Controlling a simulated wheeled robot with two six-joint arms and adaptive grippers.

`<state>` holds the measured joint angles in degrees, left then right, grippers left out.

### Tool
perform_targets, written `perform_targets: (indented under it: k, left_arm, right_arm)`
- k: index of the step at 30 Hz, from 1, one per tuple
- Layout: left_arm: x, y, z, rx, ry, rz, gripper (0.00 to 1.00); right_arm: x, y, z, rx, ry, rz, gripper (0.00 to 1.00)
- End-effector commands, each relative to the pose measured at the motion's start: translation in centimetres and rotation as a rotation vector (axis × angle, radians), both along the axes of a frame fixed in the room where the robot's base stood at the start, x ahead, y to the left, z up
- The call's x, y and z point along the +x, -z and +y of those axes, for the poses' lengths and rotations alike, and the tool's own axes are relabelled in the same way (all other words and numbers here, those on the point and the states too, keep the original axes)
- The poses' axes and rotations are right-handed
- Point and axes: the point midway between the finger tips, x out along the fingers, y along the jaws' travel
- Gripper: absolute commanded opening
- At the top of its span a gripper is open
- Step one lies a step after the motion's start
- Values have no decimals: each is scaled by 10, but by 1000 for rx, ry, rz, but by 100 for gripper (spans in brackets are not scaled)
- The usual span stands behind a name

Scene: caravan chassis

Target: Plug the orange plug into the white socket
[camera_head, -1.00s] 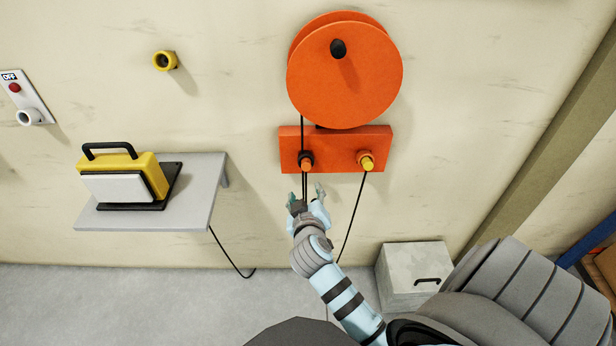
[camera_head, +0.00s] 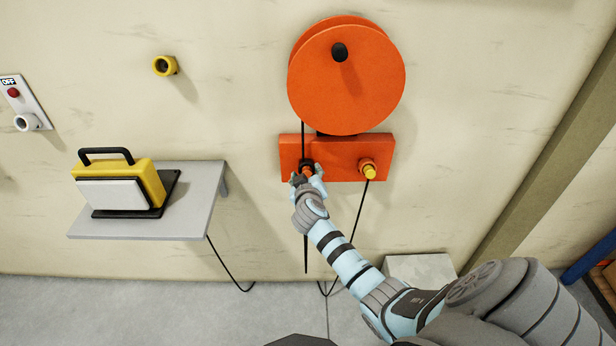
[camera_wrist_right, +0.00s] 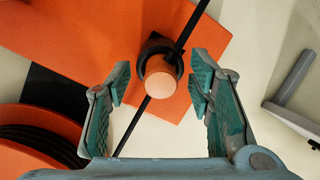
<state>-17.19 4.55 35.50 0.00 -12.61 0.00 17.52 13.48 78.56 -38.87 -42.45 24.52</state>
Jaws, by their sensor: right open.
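The orange plug (camera_head: 306,169) sits in a dark holder on the orange bracket (camera_head: 342,153) below the reel. In the right wrist view the plug (camera_wrist_right: 161,85) shows its round pale orange end between the fingers, with a black cable crossing behind it. My right gripper (camera_head: 308,177) is open around the plug; in the right wrist view its teal fingers (camera_wrist_right: 160,88) stand apart on both sides, with gaps to the plug. The white socket (camera_head: 27,122) is on a wall panel at the far left, under a red button and an OFF sign. My left gripper is not in view.
A yellow plug (camera_head: 369,172) sits in the bracket's right holder. The orange cable reel (camera_head: 347,80) is above. A grey shelf (camera_head: 203,205) carries a yellow lamp (camera_head: 130,177). A yellow socket (camera_head: 164,66) is on the wall. A grey box (camera_head: 420,267) stands on the floor.

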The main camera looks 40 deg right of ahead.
Motion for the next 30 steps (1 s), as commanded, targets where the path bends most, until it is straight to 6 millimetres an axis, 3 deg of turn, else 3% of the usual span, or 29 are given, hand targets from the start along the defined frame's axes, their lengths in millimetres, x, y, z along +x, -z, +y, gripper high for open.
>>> perform_targets:
  k: [2, 10, 30]
  left_arm:
    - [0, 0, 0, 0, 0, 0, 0]
    - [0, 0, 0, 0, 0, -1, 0]
    - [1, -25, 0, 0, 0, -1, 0]
  right_arm:
    - [0, 0, 0, 0, 0, 0, 45]
    - [-1, 0, 0, 0, 0, 1, 1]
    - [-23, -12, 18, 0, 1, 2, 0]
